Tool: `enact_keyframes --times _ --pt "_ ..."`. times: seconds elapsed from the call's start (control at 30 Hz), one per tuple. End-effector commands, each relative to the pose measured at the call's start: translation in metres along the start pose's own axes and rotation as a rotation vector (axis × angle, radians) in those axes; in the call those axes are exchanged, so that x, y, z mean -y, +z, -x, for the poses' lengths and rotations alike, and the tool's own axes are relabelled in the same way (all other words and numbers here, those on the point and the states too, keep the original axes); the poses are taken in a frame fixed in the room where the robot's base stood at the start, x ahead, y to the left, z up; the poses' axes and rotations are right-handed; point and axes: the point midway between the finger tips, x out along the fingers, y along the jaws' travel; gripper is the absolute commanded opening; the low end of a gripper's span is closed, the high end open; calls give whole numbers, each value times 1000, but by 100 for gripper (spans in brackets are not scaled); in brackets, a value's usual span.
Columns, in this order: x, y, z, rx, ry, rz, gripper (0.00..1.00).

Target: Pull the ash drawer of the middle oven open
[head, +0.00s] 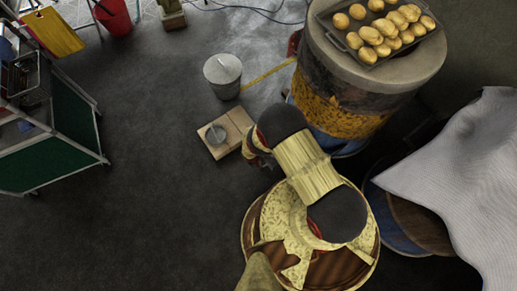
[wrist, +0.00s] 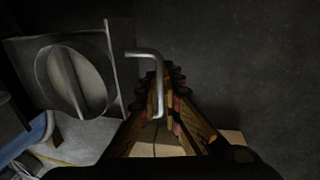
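In the wrist view, a grey metal panel with a round disc (wrist: 75,80) stands at the left, and a bent metal handle (wrist: 158,88) juts out to its right. My gripper (wrist: 168,78) reaches to this handle, and the bar shows between or just over its patterned fingers. I cannot tell whether the fingers press on it. In the head view, my gripper (head: 257,152) is low beside a barrel oven (head: 345,105) with a pale top, partly hidden by my arm. The drawer's front and handle are hidden from the head view.
A tray of potatoes (head: 386,32) lies on the barrel. A wooden block (head: 217,150) with a small grey pot and a lidded bucket (head: 223,75) stand near my gripper. A white cloth (head: 465,165) drapes at the right. Floor (head: 150,215) at the lower left is clear.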

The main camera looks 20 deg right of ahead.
Motion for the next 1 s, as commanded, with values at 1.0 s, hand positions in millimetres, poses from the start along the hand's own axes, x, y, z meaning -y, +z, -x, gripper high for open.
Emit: enact_keyframes --times 1.0 --pt "0 -1 26 -1 0 2 27"
